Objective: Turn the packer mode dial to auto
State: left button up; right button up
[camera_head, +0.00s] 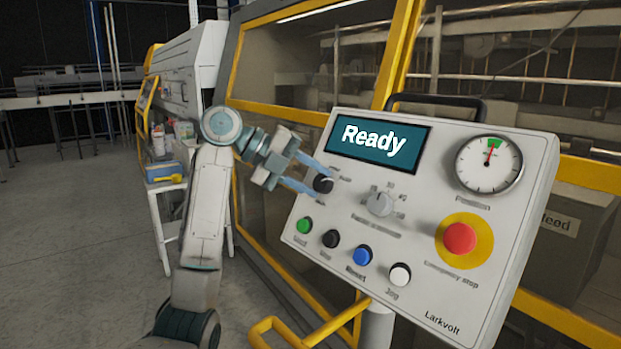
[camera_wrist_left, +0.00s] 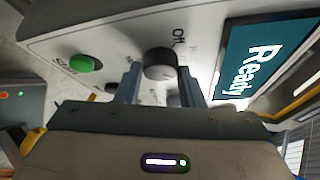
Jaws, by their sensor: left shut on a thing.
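The black mode dial (camera_head: 323,185) is on the left part of the tilted control panel (camera_head: 420,290), below the display (camera_head: 378,148). My left gripper (camera_head: 314,180) reaches it from the left, with its blue-grey fingers on either side, shut on the dial. In the left wrist view the dial (camera_wrist_left: 159,63) sits between the two fingers (camera_wrist_left: 160,80), and "Off" is printed beside it. The other labels around it are too small or hidden to read, and I cannot tell which position the dial points to. My right gripper is not in view.
The panel also has a grey knob (camera_head: 380,204), a pressure gauge (camera_head: 489,163), a red emergency stop (camera_head: 459,238) and green (camera_head: 304,225), black (camera_head: 330,238), blue (camera_head: 357,256) and white (camera_head: 400,274) buttons. A yellow rail (camera_head: 310,336) runs below. Open floor lies left.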

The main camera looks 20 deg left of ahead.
pick_arm(q)
jog(key=o, duration=0.9)
jog(key=shift+o, duration=0.5)
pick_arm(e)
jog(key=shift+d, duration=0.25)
pick_arm(q)
jog(key=shift+a, duration=0.1)
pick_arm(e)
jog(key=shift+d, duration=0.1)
pick_arm(q)
jog(key=shift+s+a+r, duration=0.1)
jog(key=shift+a+r, duration=0.1)
jog(key=shift+a, duration=0.05)
jog(key=b+v, duration=0.2)
jog(key=v, duration=0.8)
jog(key=shift+b, duration=0.35)
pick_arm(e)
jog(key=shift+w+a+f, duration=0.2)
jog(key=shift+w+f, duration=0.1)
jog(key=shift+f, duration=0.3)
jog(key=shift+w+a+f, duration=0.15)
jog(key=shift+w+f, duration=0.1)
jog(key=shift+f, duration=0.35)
